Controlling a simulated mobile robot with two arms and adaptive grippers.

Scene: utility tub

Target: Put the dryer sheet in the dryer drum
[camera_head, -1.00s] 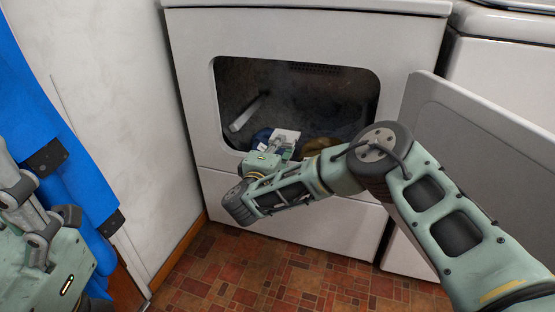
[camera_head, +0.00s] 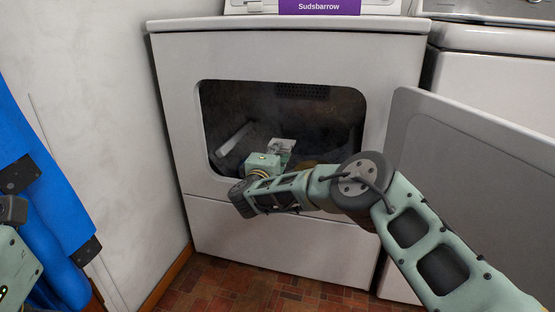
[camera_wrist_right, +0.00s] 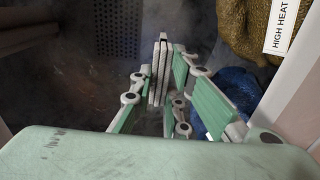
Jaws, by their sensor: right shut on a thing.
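The dryer's open front shows its dark drum (camera_head: 310,112), with a baffle on the left and a perforated patch at the back. My right gripper (camera_head: 284,147) reaches through the opening into the drum. In the right wrist view, its fingers (camera_wrist_right: 160,85) are shut on the thin, whitish dryer sheet (camera_wrist_right: 160,62), which stands edge-on to the camera. In the head view, the pale sheet (camera_head: 281,144) shows at the fingertips. Part of my left arm shows at the left edge, but its fingers are not clear.
A gold-brown cloth (camera_wrist_right: 262,28) and a blue cloth (camera_wrist_right: 228,92) lie in the drum. A "HIGH HEAT" label (camera_wrist_right: 283,25) shows at right. The open dryer door (camera_head: 470,180) stands right of my right arm. A purple Sudsbarrow box (camera_head: 319,6) is on top.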

